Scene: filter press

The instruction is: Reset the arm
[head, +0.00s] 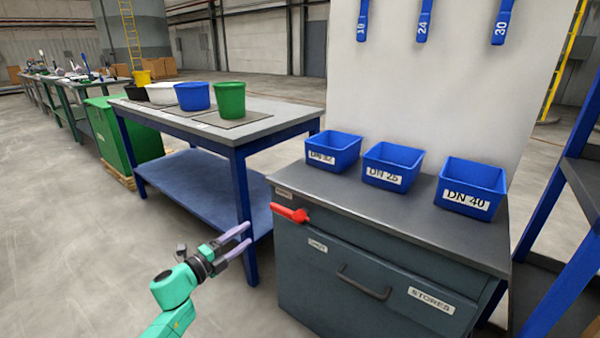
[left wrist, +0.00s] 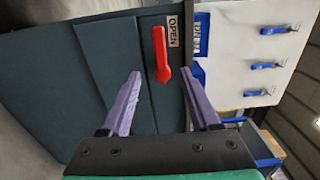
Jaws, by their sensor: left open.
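My left gripper (head: 238,243) is at the lower middle of the head view, on a green arm. Its two purple fingers are apart with nothing between them. It is in front of the dark grey cabinet (head: 330,262), left of a red handle (head: 291,213). In the left wrist view, the fingers of my left gripper (left wrist: 160,95) point toward the cabinet front. The red handle (left wrist: 160,55) stands beyond the fingertips there, apart from them, beside a label reading OPEN. My right gripper is not in view.
Three blue bins (head: 392,165) labelled DN stand on the cabinet top. Blue tags 10, 24 and 30 hang on the white panel (head: 450,75). Left of the cabinet is a blue-legged table (head: 262,122) with several buckets. The floor (head: 60,220) at left is clear.

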